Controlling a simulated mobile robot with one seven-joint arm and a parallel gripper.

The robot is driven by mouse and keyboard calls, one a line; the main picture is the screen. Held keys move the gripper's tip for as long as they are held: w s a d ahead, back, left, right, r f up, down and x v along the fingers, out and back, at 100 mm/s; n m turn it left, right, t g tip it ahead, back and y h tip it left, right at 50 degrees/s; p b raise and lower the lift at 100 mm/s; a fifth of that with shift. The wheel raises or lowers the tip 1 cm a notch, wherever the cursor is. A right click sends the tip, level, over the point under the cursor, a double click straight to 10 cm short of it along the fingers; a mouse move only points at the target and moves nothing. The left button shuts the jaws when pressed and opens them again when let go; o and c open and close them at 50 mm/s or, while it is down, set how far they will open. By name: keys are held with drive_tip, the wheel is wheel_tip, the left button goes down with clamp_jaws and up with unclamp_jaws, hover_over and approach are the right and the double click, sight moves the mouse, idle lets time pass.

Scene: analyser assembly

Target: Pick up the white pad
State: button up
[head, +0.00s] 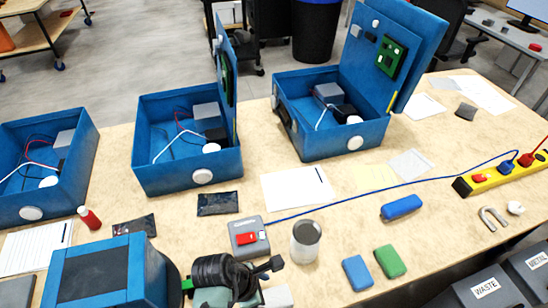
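Several white things could be the white pad, and I cannot tell which is meant. A small white flat piece (278,296) lies at the bottom edge, partly hidden by my gripper (268,272). White round discs sit on the fronts of the blue boxes, one on the middle box (202,176) and one on the right box (355,143). Another white round piece (515,208) lies at the table's right side. My gripper is low in the picture, beside the silver can; its fingers are too unclear to tell open from shut.
Blue boxes stand along the back; the right box (330,140) has its lid raised. A grey device (248,249) and a silver can (306,241) stand close to my gripper. A blue cable runs to the yellow power strip (500,174). Blue and green blocks (390,261) lie to the right.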

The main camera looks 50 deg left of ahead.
sight(274, 299)
drive_tip(key=x, duration=0.3)
drive_tip(key=shift+f, duration=0.35)
drive_tip(key=c, duration=1.4)
wheel_tip(274, 299, up, 10)
drive_tip(key=shift+r+p, duration=0.1)
drive_tip(key=shift+p, duration=0.25)
drive_tip(key=shift+c, duration=0.2)
